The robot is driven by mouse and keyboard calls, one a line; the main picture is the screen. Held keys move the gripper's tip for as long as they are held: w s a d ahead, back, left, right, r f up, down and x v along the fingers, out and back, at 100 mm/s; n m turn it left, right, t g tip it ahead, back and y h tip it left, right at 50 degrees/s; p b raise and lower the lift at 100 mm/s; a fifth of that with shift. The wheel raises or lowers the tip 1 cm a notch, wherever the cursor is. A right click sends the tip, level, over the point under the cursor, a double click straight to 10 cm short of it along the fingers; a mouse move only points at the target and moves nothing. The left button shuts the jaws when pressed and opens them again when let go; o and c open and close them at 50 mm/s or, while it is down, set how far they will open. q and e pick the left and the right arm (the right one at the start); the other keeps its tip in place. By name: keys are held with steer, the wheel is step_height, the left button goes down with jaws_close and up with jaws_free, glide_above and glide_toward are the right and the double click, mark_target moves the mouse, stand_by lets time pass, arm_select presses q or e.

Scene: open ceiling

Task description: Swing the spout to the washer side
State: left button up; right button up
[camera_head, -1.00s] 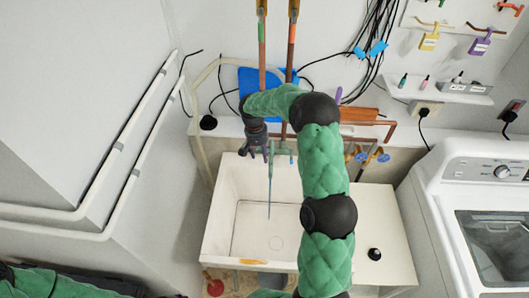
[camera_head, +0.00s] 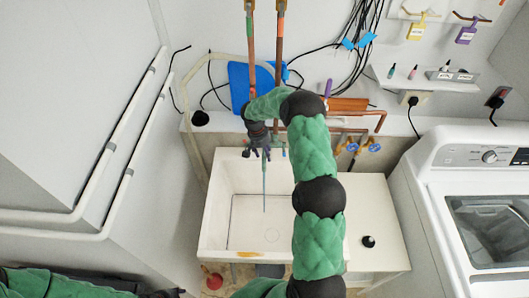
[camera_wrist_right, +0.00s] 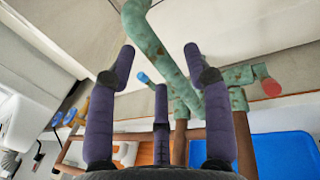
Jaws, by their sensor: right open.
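The spout (camera_wrist_right: 160,48) is a green, weathered curved pipe on the faucet. In the right wrist view it runs between the fingers of my right gripper (camera_wrist_right: 158,50), which is open with its purple fingers spread on both sides. I cannot tell if any finger touches it. In the head view my right gripper (camera_head: 258,150) is at the faucet over the back of the sink, and its hand and arm hide most of the spout. A thin water stream (camera_head: 264,185) falls into the sink. The washer (camera_head: 480,200) stands at the right. My left gripper is not in view; only its arm shows at the lower left.
The white sink (camera_head: 215,215) has a side board (camera_head: 385,235) with a small black knob on it. Blue-handled valves (camera_head: 375,148) and copper pipes rise behind. White wall pipes (camera_head: 110,180) run at the left. A blue panel (camera_head: 238,85) is behind the faucet.

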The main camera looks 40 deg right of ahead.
steer(key=shift+f, duration=0.15)
jaws_close()
